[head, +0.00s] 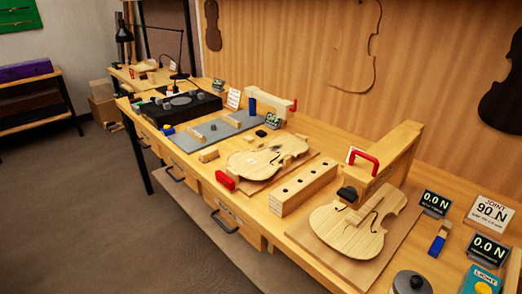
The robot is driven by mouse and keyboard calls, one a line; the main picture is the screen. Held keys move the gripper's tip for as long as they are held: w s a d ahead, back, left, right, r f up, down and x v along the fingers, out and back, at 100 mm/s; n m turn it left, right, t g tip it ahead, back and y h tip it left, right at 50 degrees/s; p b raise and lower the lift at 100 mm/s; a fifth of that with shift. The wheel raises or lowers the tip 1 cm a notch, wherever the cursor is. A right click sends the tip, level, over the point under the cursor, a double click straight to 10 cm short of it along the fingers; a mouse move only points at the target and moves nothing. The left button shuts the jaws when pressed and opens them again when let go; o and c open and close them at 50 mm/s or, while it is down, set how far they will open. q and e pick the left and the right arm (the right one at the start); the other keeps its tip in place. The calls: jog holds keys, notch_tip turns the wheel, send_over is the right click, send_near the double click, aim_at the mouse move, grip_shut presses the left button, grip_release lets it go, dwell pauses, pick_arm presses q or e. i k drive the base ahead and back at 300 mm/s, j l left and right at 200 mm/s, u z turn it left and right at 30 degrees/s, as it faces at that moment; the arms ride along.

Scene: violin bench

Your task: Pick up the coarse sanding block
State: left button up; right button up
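No gripper of mine shows in the head view. I cannot tell for sure which item is the coarse sanding block. A small block with a blue part and a wooden part (438,242) lies on the bench at the right, near the force displays. A small blue and yellow piece (168,130) lies at the front left of the bench. A red piece (225,180) sits at the front edge of the board under the middle violin body. A plain wooden block (208,154) lies left of that body. Any labels on these are too small to read.
The wooden bench (295,232) carries two violin bodies, the nearer one (350,230) on a flat board. A long block with holes (304,188) stands between them. A tall wooden fixture with a red handle (385,155), displays reading 0.0 N (487,250) and a round grey pot (411,283) stand around.

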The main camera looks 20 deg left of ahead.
aim_at(209, 154)
jog(key=i+j+z, duration=0.1)
jog(key=j, duration=0.3)
jog(key=i+j+z, duration=0.15)
jog(key=j, duration=0.25)
jog(key=i+j+z, duration=0.1)
jog(key=j, duration=0.3)
jog(key=i+j+z, duration=0.1)
jog(key=j, duration=0.35)
jog(key=i, duration=0.05)
